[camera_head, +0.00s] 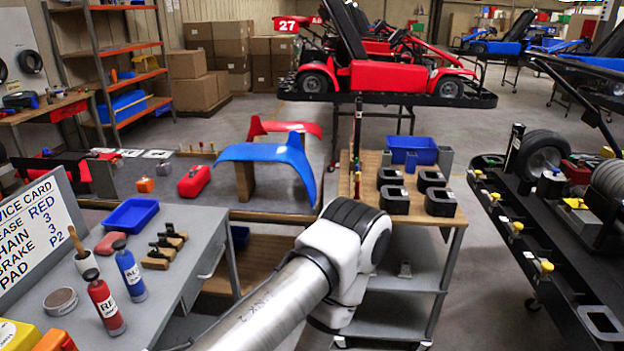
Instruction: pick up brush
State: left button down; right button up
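Neither of my grippers shows. One of my arms (270,305) reaches up from the bottom edge to a white and black joint, and its gripper end is hidden or out of view.
The grey table (190,222) also holds a red bottle (105,306), a blue bottle (130,272), a blue tray (131,215), a round tin (60,301) and brown wooden pieces (159,254). A sign board (35,225) stands at its left. A wheeled cart (440,219) is at centre right.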

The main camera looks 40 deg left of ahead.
aim_at(73, 234)
jog(key=u, duration=2.65)
jog(key=l+u, duration=0.1)
jog(key=u, duration=0.35)
jog(key=i+l+u, duration=0.1)
jog(key=u, duration=0.4)
